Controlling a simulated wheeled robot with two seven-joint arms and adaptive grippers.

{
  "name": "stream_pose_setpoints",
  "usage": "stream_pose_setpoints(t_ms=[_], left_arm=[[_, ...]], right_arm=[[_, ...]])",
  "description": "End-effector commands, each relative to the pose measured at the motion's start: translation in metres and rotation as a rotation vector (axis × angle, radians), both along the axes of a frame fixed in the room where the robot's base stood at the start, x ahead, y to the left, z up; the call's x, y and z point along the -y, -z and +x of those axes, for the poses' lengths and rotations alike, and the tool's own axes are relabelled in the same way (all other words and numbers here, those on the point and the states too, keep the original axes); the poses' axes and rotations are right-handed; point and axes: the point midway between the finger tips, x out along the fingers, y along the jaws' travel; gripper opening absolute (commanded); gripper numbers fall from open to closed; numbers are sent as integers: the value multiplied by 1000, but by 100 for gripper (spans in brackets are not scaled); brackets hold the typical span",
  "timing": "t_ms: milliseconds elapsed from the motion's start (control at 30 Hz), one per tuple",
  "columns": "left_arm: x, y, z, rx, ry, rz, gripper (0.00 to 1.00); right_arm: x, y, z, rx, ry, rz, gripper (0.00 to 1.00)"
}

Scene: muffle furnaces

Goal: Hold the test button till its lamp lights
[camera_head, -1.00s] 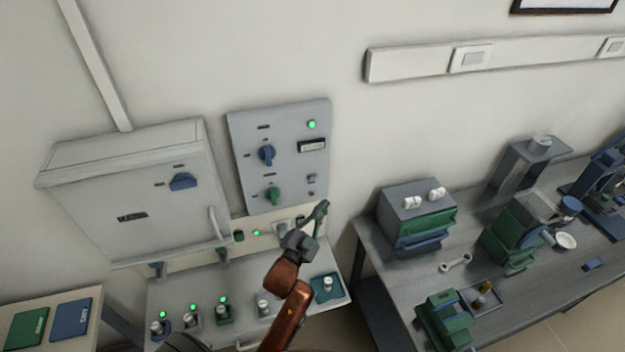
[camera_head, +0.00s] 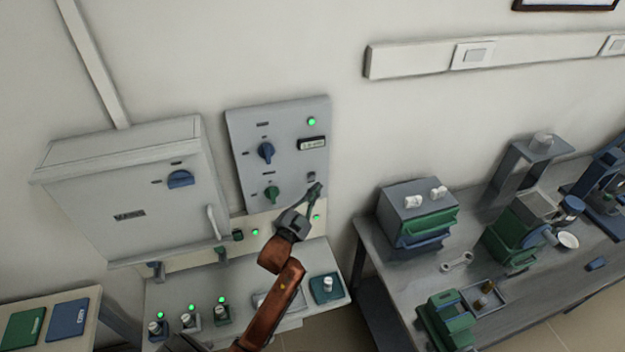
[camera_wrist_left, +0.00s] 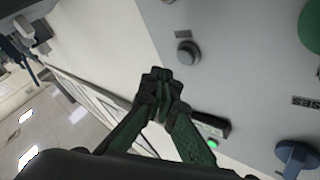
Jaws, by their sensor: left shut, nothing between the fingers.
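The grey wall panel (camera_head: 283,155) carries a blue knob (camera_head: 266,152), a green knob (camera_head: 272,194), a display (camera_head: 312,143) and a lit green lamp (camera_head: 311,121). A small dark control (camera_head: 311,176) sits at its lower right. My left gripper (camera_head: 316,188) is shut and empty, its tips in front of the panel's lower right corner, covering what is just below that control. In the left wrist view a round grey button (camera_wrist_left: 187,53) stands on the panel beyond the shut fingertips (camera_wrist_left: 162,82), apart from them in the picture. My right gripper is out of view.
Below, a shelf (camera_head: 180,285) holds several small fittings with green lamps. A workbench (camera_head: 400,290) with green and blue equipment stands right. Open wall lies between panel and bench.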

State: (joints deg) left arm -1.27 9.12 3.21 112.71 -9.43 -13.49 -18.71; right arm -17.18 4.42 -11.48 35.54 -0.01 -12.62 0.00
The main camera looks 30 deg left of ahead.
Motion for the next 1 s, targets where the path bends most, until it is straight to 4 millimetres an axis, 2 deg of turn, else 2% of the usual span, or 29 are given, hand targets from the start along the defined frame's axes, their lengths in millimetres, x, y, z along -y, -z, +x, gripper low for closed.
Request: stream_pose_setpoints(t_ms=[267,1000], left_arm=[[-12,-2,10,1,-1,1,0],[-12,-1,10,1,-1,0,0]], right_arm=[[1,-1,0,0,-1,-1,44],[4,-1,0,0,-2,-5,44]])
